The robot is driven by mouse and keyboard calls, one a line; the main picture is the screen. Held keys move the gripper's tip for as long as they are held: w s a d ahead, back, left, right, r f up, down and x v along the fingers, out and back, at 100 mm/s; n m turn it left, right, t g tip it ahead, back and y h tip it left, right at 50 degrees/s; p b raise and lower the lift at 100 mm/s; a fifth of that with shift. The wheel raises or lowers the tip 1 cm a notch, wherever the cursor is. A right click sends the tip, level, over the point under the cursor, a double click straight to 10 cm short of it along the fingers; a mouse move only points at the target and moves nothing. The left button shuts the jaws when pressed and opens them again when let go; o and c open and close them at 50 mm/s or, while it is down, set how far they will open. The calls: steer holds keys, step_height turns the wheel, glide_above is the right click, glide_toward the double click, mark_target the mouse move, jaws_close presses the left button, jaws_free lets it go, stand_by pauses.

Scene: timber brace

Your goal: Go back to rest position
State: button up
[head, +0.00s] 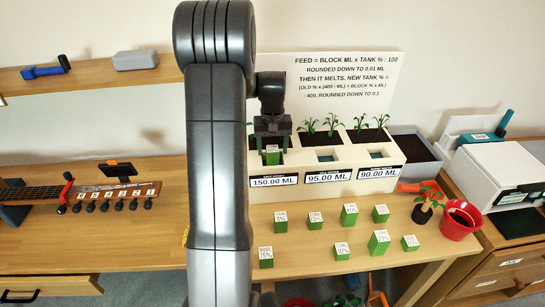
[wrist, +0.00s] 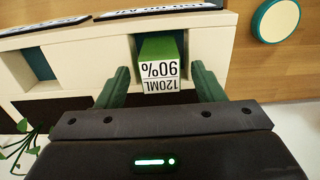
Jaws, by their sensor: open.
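My gripper (head: 272,142) is over the left square opening of the white planter (head: 315,185), above the 150.00 ML label. Its fingers are open on either side of a green block (head: 272,156). My arm rises in front of the head camera and hides part of the table and wall.
Several green labelled blocks (head: 379,242) stand on the table (head: 330,265) in front of the planter. A red pot (head: 459,220) and a small potted plant (head: 424,208) are at right. A guitar (head: 100,192) lies at left. A wall sign (head: 350,80) stands behind the planter.

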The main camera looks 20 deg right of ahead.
step_height(320, 180, up, 10)
steer(key=shift+s, duration=0.15)
steer(key=shift+f, duration=0.15)
step_height(320, 180, down, 10)
steer(key=shift+r, duration=0.1)
stand_by(0.6)
steer(key=shift+a, duration=0.15)
